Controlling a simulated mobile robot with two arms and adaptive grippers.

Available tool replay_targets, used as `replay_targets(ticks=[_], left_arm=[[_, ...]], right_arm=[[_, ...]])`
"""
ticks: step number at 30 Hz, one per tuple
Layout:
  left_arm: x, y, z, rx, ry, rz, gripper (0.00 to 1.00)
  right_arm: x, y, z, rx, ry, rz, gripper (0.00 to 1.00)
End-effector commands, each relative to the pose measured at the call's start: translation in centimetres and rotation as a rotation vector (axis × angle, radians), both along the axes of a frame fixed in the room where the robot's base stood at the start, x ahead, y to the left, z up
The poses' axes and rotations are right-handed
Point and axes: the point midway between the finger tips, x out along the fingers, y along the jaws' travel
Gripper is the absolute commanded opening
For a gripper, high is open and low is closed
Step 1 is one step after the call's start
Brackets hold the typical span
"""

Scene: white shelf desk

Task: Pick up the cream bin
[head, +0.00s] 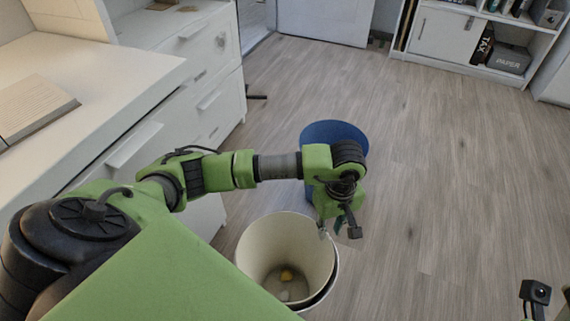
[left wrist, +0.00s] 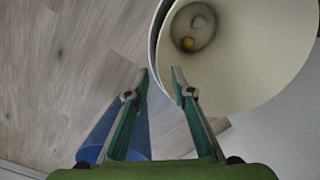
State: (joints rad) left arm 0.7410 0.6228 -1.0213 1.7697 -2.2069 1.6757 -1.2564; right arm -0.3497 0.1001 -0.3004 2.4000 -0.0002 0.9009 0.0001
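The cream bin (head: 258,240) stands upright on the floor at the bottom middle of the head view. It is round and open-topped, with a small yellow thing and a pale thing at its bottom. It also fills the upper right of the left wrist view (left wrist: 255,50). My left gripper (head: 335,229) is at the bin's right rim, pointing down. In the left wrist view it is open (left wrist: 160,75), with one fingertip outside the rim and the other over the bin's opening. Contact with the wall cannot be told. My right gripper's fingers are not visible.
A blue bin (head: 322,131) stands just behind the cream bin, partly hidden by my left arm. A white desk with drawers (head: 140,150) runs along the left. A white shelf (head: 440,60) with files is at the back right. The wooden floor to the right is clear.

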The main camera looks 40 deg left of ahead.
Motion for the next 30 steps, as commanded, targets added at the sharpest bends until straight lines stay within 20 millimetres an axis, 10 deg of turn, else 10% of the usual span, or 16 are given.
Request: replay_targets(ticks=[9,15,19,30], left_arm=[[-0.3,-0.3,-4.5,-0.002,0.001,0.001,0.22],[-0.3,-0.2,-4.4,-0.001,0.0,0.0,0.22],[-0.3,-0.2,-4.4,-0.001,0.0,0.0,0.0],[-0.3,-0.2,-4.4,-0.001,-0.001,0.0,0.0]], right_arm=[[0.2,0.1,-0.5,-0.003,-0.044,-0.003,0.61],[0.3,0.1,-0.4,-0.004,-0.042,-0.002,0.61],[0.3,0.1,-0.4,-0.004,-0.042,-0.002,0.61],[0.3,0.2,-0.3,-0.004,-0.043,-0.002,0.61]])
